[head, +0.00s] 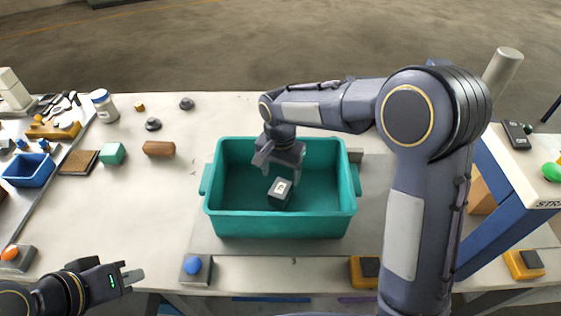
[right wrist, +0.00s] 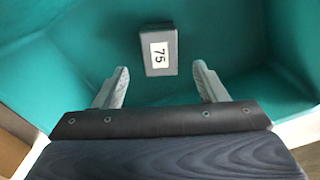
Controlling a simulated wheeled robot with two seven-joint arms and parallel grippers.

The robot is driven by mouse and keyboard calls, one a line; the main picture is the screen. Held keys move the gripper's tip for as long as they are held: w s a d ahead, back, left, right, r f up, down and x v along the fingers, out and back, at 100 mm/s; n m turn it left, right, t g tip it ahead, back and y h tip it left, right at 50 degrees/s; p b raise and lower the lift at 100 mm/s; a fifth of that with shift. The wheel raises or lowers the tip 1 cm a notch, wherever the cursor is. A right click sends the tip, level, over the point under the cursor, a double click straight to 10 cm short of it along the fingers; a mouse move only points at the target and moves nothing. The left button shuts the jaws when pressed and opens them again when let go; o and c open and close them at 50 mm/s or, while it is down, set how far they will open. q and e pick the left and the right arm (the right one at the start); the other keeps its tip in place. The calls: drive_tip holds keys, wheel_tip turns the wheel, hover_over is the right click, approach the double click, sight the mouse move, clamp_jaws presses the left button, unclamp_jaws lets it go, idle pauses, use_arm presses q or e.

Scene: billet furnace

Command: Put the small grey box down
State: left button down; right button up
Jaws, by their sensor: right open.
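The small grey box (head: 279,193) lies in the teal bin (head: 281,224), on its floor as far as I can tell. It carries a white label reading 75, and the right wrist view shows the box (right wrist: 159,52) ahead of the fingertips. My right gripper (head: 278,165) is inside the bin, above and beside the box. Its two fingers (right wrist: 160,82) are wide apart with nothing between them. My left gripper (head: 133,276) is over the table's front left, away from the bin, and appears empty; its finger gap is not clear.
Left of the bin are a brown block (head: 158,149), a green cube (head: 112,153), a white jar (head: 104,105) and a blue tray (head: 27,170). A blue button box (head: 193,268) sits before the bin. A blue-framed stand (head: 492,205) is at right.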

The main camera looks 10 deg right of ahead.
sight(280, 188)
drive_tip(key=s+d+r+n+t+y, duration=0.1)
drive_tip(key=s+d+r+y, duration=0.1)
drive_tip(key=s+d+r, duration=0.55)
drive_tip(key=s+d+n+t+y, duration=0.1)
drive_tip(key=s+d+n+t, duration=0.2)
drive_tip(key=s, duration=1.4)
drive_tip(key=shift+d+r+n+t+y, duration=0.15)
drive_tip(key=shift+r+n+t+y, duration=0.25)
drive_tip(key=shift+n+t, duration=0.3)
drive_tip(key=shift+s, duration=0.1)
drive_tip(key=shift+c, duration=0.3)
